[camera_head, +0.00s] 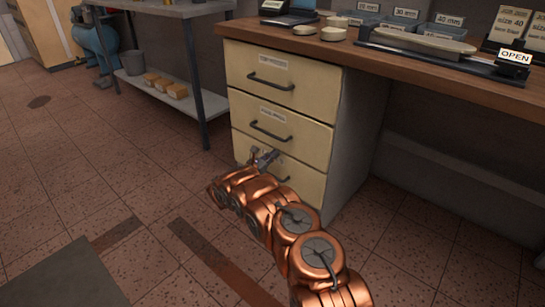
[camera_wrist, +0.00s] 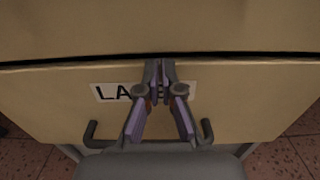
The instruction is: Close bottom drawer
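The bottom drawer (camera_head: 302,182) is the lowest of three cream drawers in the cabinet under the counter. Its front looks nearly flush with the drawers above, but I cannot tell whether it is fully in. In the wrist view, the bottom drawer front (camera_wrist: 60,112) has a label (camera_wrist: 112,92) beginning "LA" and a dark handle (camera_wrist: 91,132). A thin dark gap runs along its top edge. My gripper (camera_head: 264,156) is at the drawer's upper left part. In the wrist view, my gripper (camera_wrist: 160,68) has its fingertips together, empty, over the label, partly hiding it and the handle.
The middle drawer (camera_head: 278,122) and top drawer (camera_head: 272,75) look shut. The wooden counter (camera_head: 430,75) overhangs to the right. A metal shelf (camera_head: 170,92) with yellow blocks stands to the left.

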